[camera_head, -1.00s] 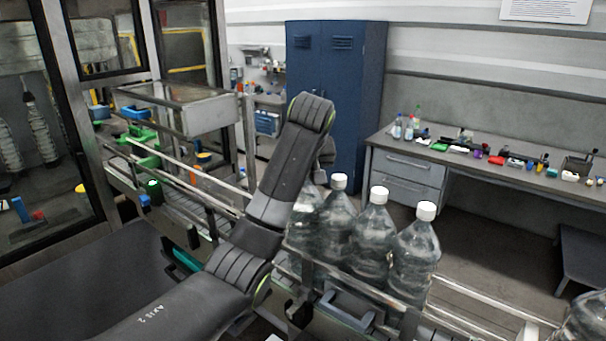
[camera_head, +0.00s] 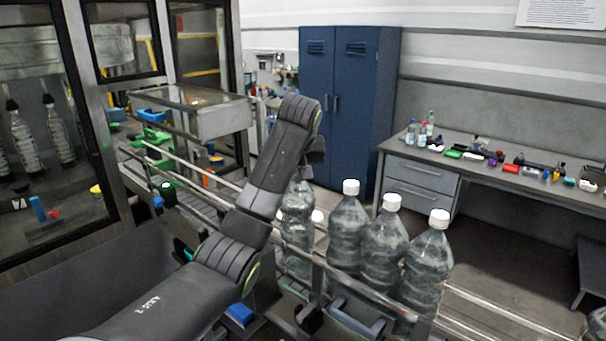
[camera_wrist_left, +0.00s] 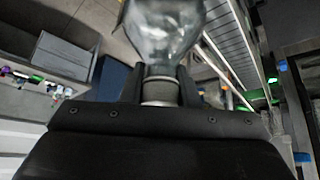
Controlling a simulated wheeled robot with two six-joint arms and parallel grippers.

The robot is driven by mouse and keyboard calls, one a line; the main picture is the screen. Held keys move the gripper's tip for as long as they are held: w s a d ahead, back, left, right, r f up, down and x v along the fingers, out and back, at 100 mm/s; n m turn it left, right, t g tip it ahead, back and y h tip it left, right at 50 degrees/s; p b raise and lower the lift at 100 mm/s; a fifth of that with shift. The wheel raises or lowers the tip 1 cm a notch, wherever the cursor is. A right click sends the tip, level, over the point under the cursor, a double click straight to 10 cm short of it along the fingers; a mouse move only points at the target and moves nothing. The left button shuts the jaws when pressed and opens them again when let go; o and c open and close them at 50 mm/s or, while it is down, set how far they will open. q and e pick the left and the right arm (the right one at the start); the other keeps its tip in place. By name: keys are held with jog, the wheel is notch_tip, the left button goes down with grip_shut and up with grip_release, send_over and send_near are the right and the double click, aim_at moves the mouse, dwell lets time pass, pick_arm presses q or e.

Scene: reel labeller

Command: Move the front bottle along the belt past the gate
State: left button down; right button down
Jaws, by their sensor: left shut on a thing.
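The front bottle (camera_head: 297,228) is a large clear bottle standing on the belt, apart from the others. My left gripper (camera_head: 314,160) is at its top, partly hidden behind my arm. In the left wrist view the fingers (camera_wrist_left: 160,78) are closed on both sides of the neck of the bottle (camera_wrist_left: 166,28). Three more clear bottles with white caps stand in a row to its right: one (camera_head: 347,235), another (camera_head: 383,250) and the nearest (camera_head: 428,265). The belt (camera_head: 195,208) runs to the upper left between metal rails. I cannot make out the gate. My right gripper is not in view.
Metal guide rails (camera_head: 478,303) flank the belt. A steel box frame (camera_head: 222,122) stands over its far part. A glass-fronted machine (camera_head: 50,130) is at left. A blue locker (camera_head: 350,100) and a bench (camera_head: 420,182) with small items stand behind.

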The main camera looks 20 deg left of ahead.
pick_arm(q)
jog(key=w+a, duration=0.2)
jog(key=a, duration=0.4)
jog(key=w+a, duration=0.3)
jog(key=a, duration=0.4)
jog(key=shift+a+r, duration=0.25)
jog(key=shift+a, duration=0.05)
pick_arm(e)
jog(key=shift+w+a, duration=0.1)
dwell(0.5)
pick_arm(q)
jog(key=shift+d, duration=0.1)
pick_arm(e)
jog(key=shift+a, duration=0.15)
pick_arm(q)
jog(key=shift+s+f, duration=0.25)
jog(key=shift+f, duration=0.2)
jog(key=c, duration=1)
grip_release()
jog(key=shift+f, duration=0.1)
jog(key=shift+c, duration=0.2)
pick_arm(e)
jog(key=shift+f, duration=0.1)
